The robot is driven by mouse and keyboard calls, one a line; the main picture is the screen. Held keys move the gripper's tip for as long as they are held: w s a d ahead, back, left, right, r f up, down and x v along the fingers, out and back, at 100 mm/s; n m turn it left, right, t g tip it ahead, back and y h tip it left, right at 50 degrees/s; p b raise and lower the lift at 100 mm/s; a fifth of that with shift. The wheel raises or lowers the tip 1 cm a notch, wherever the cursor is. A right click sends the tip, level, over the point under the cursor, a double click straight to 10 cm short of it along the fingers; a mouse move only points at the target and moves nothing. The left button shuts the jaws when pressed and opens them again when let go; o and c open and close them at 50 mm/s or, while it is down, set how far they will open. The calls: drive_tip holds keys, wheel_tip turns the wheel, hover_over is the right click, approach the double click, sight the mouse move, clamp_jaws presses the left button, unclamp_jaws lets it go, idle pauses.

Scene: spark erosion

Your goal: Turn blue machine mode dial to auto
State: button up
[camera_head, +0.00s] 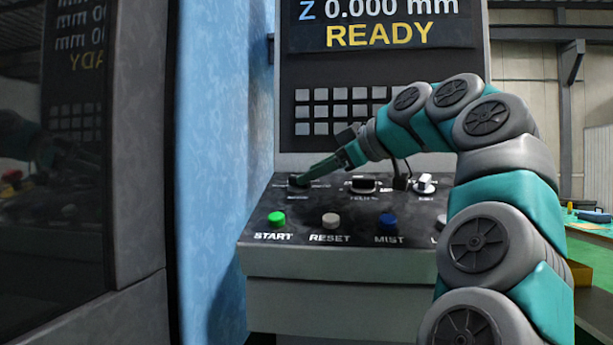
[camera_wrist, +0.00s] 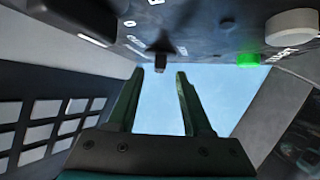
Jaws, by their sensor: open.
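The dark mode dial (camera_head: 298,184) sits at the left of the upper row on the sloped control panel (camera_head: 262,228); my gripper partly covers it. In the wrist view the dial (camera_wrist: 161,46) is a dark knob between small white markings, too blurred to read its setting. My gripper (camera_head: 312,174) reaches in from the right, its tips at the dial. In the wrist view my gripper (camera_wrist: 160,72) is open, with empty space between two green fingers. The dial lines up with the gap between the tips; I cannot tell whether they touch it.
Other knobs, one black (camera_head: 362,185) and one white (camera_head: 425,183), stand to the right. Below are the green START (camera_head: 277,219), grey RESET (camera_head: 331,220) and blue MIST (camera_head: 387,222) buttons. The keypad (camera_head: 340,110) rises behind; the blue machine wall (camera_head: 222,130) is left.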

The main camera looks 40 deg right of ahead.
sight(293, 188)
drive_tip(key=shift+x, duration=1.35)
clamp_jaws()
